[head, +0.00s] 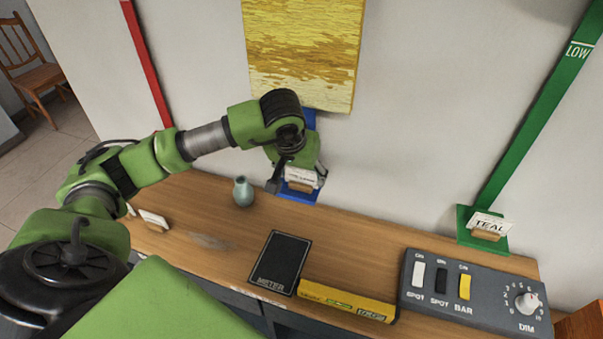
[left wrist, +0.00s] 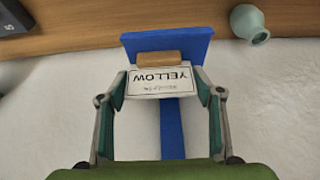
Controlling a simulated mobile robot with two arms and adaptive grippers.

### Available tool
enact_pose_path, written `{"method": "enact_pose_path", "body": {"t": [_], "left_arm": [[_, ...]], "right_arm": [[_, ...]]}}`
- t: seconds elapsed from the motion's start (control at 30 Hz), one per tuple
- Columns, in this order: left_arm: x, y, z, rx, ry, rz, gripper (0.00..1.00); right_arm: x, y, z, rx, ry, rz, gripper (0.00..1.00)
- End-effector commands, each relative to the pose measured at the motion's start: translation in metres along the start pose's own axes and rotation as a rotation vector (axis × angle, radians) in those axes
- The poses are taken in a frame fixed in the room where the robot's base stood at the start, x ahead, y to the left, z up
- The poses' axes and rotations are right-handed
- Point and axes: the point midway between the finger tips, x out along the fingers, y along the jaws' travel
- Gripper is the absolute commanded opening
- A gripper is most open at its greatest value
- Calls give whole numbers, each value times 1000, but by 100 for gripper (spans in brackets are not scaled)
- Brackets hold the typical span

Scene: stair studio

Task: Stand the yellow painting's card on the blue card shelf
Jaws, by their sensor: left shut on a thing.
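The white card reading YELLOW (left wrist: 161,82) is between the fingers of my left gripper (left wrist: 163,95), which is shut on its side edges. In the head view the card (head: 301,175) shows at my left gripper (head: 304,180), low against the wall. The blue card shelf (head: 296,197) is at the back edge of the counter; it also shows in the left wrist view (left wrist: 195,47). A wooden block (left wrist: 159,57) on the shelf meets the card's edge; whether the card is seated in it I cannot tell. The yellow painting (head: 303,50) hangs above. My right gripper is out of view.
A teal vase (head: 243,192) stands left of the shelf. A TEAL card (head: 488,224) stands on a green shelf (head: 466,235) at right. A black METER plate (head: 279,262), a yellow level (head: 346,301) and a switch box (head: 475,296) occupy the front.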

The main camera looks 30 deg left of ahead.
Motion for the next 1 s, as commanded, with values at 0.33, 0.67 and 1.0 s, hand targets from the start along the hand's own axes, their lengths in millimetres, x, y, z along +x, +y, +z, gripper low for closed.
{"method": "enact_pose_path", "body": {"t": [0.33, 0.67, 1.0], "left_arm": [[1, 0, 0, 0, 0, 0, 80], [-20, 0, -1, 1, 4, 1, 80], [-90, 0, -1, 1, 6, 0, 80]], "right_arm": [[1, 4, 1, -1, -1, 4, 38], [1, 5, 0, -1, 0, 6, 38], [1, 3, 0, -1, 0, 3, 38]]}}
